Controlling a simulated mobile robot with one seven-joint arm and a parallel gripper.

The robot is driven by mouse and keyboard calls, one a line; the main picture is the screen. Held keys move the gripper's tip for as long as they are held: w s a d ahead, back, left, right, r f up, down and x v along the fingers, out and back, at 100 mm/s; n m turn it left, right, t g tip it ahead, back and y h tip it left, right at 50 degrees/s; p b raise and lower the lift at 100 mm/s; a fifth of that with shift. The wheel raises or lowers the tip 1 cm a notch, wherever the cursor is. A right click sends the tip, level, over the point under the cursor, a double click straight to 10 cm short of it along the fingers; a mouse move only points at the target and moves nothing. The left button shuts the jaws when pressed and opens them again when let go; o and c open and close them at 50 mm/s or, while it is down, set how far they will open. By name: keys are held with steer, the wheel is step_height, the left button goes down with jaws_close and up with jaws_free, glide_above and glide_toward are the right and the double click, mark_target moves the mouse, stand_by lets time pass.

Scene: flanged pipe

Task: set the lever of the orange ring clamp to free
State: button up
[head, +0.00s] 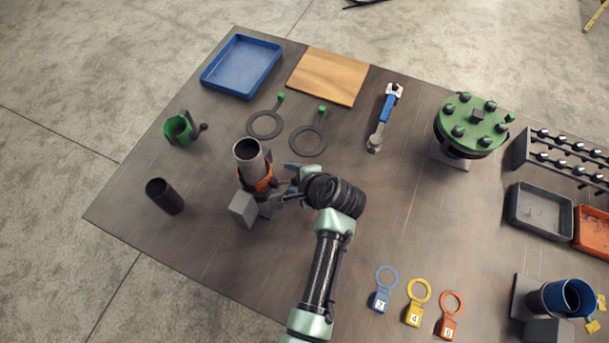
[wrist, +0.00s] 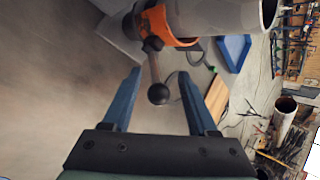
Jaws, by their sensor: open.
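The orange ring clamp (head: 258,184) sits around an upright grey pipe (head: 247,152) in the head view. The clamp (wrist: 158,22) also shows at the top of the wrist view. Its lever (wrist: 153,66) is a short grey rod ending in a dark ball knob (wrist: 158,94). In the head view my gripper hides most of the lever. My gripper (head: 284,188) is just right of the clamp. In the wrist view my gripper (wrist: 160,74) is open, its two blue fingers on either side of the lever, with visible gaps. The knob lies between the fingers.
A grey block (head: 243,209) stands against the pipe's front. A green clamp (head: 179,129) and a dark tube (head: 164,196) stand to the left. Two dark rings with green tabs (head: 265,124) lie behind. A blue tray (head: 242,66) and wooden board (head: 328,76) are farther back.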

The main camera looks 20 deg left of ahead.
steer(key=b+v, duration=0.1)
steer(key=v, duration=1)
steer(key=shift+s+d+r, duration=0.15)
steer(key=shift+d+r, duration=0.05)
steer(key=shift+r, duration=0.1)
steer(key=w+d+r+n+t+h+b, duration=0.1)
steer(key=w+d+r+n+t, duration=0.1)
steer(key=w+r+t, duration=0.45)
steer(key=w+d+r+n+t+h+b, duration=0.15)
steer(key=w+r, duration=0.25)
steer(key=r, duration=0.5)
step_height(320, 180, up, 19)
steer(key=w+d+n+t+h, duration=0.1)
steer(key=d+n+t, duration=0.25)
steer(key=t, duration=0.25)
steer(key=s+d+r+n+t+h+b, duration=0.1)
steer(key=s+r+t, duration=0.3)
steer(key=r, duration=0.6)
steer(key=s+d+r+n+t+h, duration=0.1)
steer(key=s+r+n+t+h, duration=0.1)
steer(key=s+r+t, duration=0.3)
steer(key=s+r+n, duration=0.1)
steer(key=s+r, duration=0.3)
steer(key=r, duration=0.2)
steer(key=shift+d+b, duration=0.15)
steer(key=shift+b, duration=0.2)
